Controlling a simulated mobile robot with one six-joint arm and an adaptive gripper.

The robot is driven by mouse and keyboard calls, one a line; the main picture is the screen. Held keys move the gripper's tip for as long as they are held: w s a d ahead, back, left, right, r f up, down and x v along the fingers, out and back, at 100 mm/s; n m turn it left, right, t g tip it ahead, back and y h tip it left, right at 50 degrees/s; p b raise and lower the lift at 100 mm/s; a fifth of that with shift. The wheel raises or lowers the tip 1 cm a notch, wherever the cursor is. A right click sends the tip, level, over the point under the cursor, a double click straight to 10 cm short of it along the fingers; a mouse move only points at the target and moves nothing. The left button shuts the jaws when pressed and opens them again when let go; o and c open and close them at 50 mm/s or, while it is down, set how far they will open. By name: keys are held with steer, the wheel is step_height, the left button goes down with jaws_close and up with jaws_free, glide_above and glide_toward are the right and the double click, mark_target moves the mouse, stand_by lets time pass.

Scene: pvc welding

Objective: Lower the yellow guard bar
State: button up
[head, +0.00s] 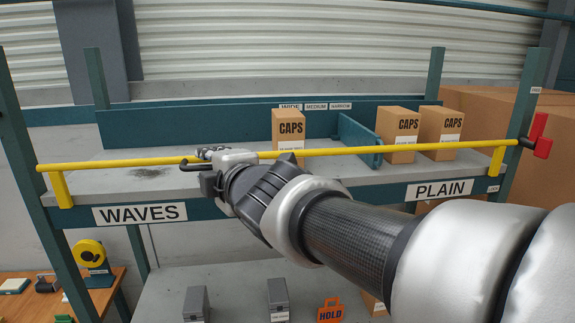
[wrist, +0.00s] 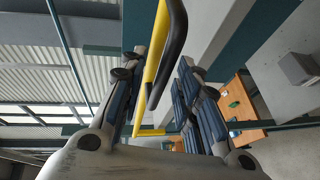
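The yellow guard bar (head: 385,150) lies raised across the front of the upper shelf, nearly level, with a short yellow post at each end. A black handle (head: 187,166) shows on it at left of centre. My gripper (head: 206,160) is at this handle. In the wrist view my gripper (wrist: 158,72) has its fingers apart, with the yellow bar (wrist: 154,50) and the black handle (wrist: 176,45) in the space between them. I see gaps beside both fingers. My arm hides part of the shelf front. A red lever (head: 537,134) sits at the bar's right end.
CAPS boxes (head: 288,127) stand on the shelf behind the bar, with more at the right (head: 397,135). A teal divider (head: 358,138) stands between them. Labels WAVES (head: 140,214) and PLAIN (head: 440,191) mark the shelf edge. Grey boxes (head: 195,303) and an orange HOLD tag (head: 330,312) are below.

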steer(key=shift+c, duration=0.2)
jaws_close()
stand_by(0.5)
